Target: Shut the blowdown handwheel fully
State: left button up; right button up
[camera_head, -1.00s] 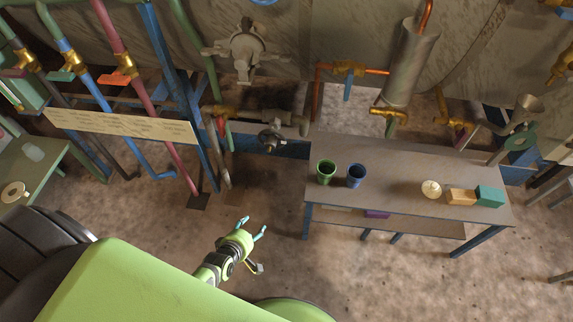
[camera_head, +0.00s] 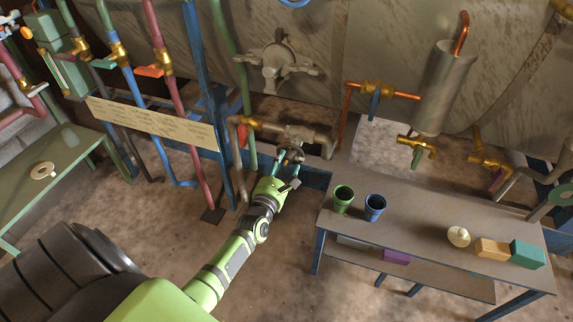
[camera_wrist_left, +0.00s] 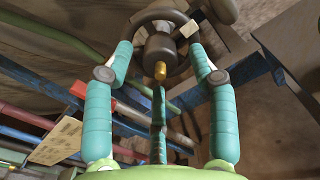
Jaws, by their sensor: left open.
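The dark blowdown handwheel (camera_head: 290,154) is on the grey valve and pipe low on the big tank, left of the workbench. In the left wrist view, its dark round rim (camera_wrist_left: 148,17) and hub with a brass-coloured tip (camera_wrist_left: 160,70) face the camera. My left gripper (camera_head: 285,168) reaches up to the wheel. My right gripper is not in view.
A workbench (camera_head: 420,225) stands right of my left arm, with a green cup (camera_head: 343,199) and a blue cup (camera_head: 375,207) near its left end. A blue post (camera_head: 205,110) and coloured pipes stand left of the wheel. The floor between is clear.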

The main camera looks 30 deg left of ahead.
pick_arm(q)
jog(key=shift+x, duration=0.85)
jog(key=c, duration=1.2)
jog(key=shift+o, duration=0.2)
